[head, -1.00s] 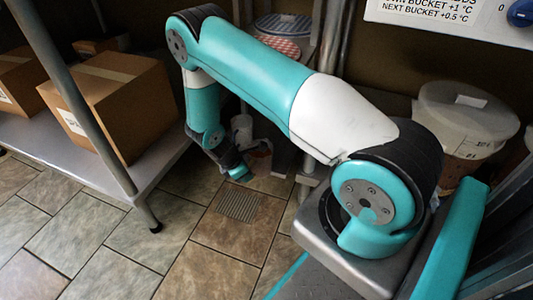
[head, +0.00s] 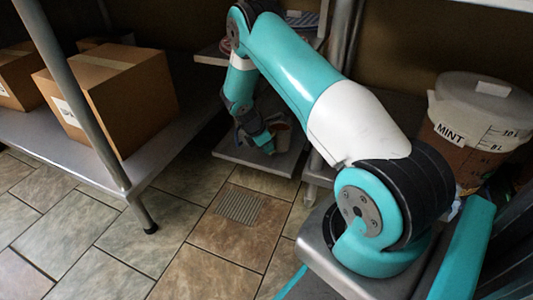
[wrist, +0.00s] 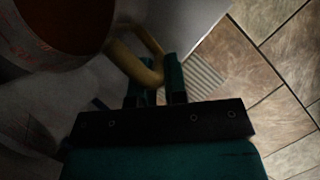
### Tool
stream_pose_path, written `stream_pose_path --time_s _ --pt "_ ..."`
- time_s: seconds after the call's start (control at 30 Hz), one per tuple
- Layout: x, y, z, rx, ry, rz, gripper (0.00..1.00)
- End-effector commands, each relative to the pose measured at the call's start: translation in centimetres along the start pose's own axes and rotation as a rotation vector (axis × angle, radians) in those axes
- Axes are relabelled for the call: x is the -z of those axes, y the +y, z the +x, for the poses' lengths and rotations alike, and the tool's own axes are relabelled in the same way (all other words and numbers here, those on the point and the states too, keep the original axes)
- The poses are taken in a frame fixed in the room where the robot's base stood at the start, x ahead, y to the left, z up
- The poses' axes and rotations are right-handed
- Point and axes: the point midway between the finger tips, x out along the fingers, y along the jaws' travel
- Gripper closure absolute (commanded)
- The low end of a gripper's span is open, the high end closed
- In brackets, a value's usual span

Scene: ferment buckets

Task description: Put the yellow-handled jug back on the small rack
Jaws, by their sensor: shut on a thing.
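The jug (wrist: 62,22) fills the upper left of the wrist view, with something reddish-brown showing in it. Its yellow handle (wrist: 136,62) lies between the two fingers of my gripper (wrist: 155,78), which is shut on it. In the head view my gripper (head: 262,142) is at the low shelf of the small rack (head: 285,164), with a small part of the jug (head: 282,134) showing beside it. The arm and wrist hide most of the jug there. I cannot tell whether its base touches the shelf.
A metal shelf (head: 165,160) with cardboard boxes (head: 120,95) stands at the left, its leg (head: 143,212) near the rack. A lidded bucket marked MINT (head: 470,135) is at the right. Tiled floor (head: 150,255) with a drain grate (head: 240,206) is clear in front.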

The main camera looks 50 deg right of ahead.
Motion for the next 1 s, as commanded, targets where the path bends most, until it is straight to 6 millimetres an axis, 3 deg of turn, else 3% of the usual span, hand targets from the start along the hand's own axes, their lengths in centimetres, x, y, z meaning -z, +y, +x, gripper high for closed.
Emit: stream_pose_path --time_s 0.03,0.37,0.4,0.5,0.83,1.0 --pt "0.3 0.2 0.9 -0.004 -0.002 0.003 1.0" --pt "0.3 0.1 0.8 -0.004 -0.001 0.003 1.0" --pt "0.4 0.1 0.9 -0.002 0.0 0.002 0.82" --pt "0.4 0.1 0.9 -0.003 -0.001 0.002 0.61" --pt "0.3 0.1 0.7 -0.003 -0.001 0.002 0.61" --pt "0.2 0.1 -0.9 -0.004 -0.001 0.001 0.61"
